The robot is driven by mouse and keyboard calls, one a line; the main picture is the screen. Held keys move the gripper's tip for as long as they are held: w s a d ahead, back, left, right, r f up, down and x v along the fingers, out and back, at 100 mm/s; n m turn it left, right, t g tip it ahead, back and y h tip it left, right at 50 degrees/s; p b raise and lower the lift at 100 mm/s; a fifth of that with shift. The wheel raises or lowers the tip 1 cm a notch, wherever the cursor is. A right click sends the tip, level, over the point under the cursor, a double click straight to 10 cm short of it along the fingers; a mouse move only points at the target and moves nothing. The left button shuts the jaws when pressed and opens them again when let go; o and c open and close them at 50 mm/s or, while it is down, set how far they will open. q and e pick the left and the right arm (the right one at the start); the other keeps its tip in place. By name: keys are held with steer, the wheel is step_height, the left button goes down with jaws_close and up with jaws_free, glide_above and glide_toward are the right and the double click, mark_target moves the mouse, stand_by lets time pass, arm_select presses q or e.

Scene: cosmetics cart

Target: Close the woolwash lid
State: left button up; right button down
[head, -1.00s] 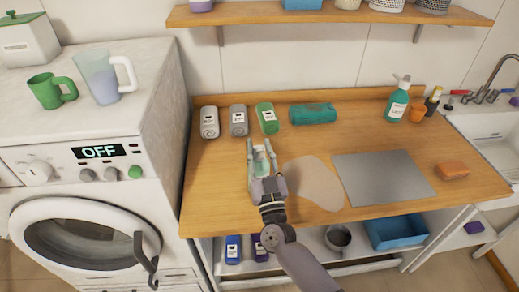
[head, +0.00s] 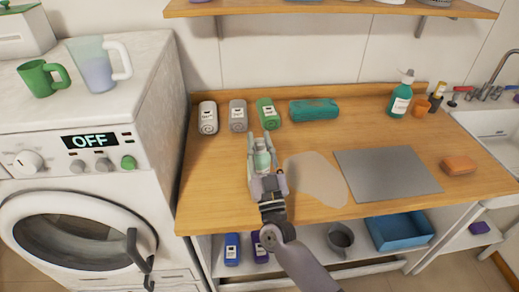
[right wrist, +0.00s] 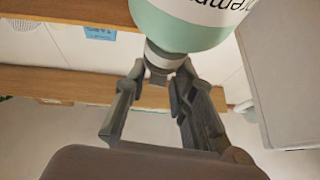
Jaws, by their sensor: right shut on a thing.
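A pale mint-green bottle with a white label (right wrist: 190,22) fills the top of the right wrist view, with a grey-white cap or neck (right wrist: 162,58) at its end. My right gripper (right wrist: 160,72) has its fingertips on either side of that cap end and is shut on it. In the head view my right gripper (head: 261,141) is over the wooden counter, with the pale bottle (head: 262,161) showing between its fingers. The label is cut off, and I cannot tell whether the lid is fully seated. My left gripper is out of view.
A beige patch (head: 316,180) and a grey mat (head: 388,172) lie to the right. A washing machine (head: 155,110) stands left.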

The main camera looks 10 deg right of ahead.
steer(key=c, duration=1.2)
jaws_free()
steer(key=shift+f, duration=0.1)
steer(key=v, duration=1.2)
steer(key=shift+c, duration=0.2)
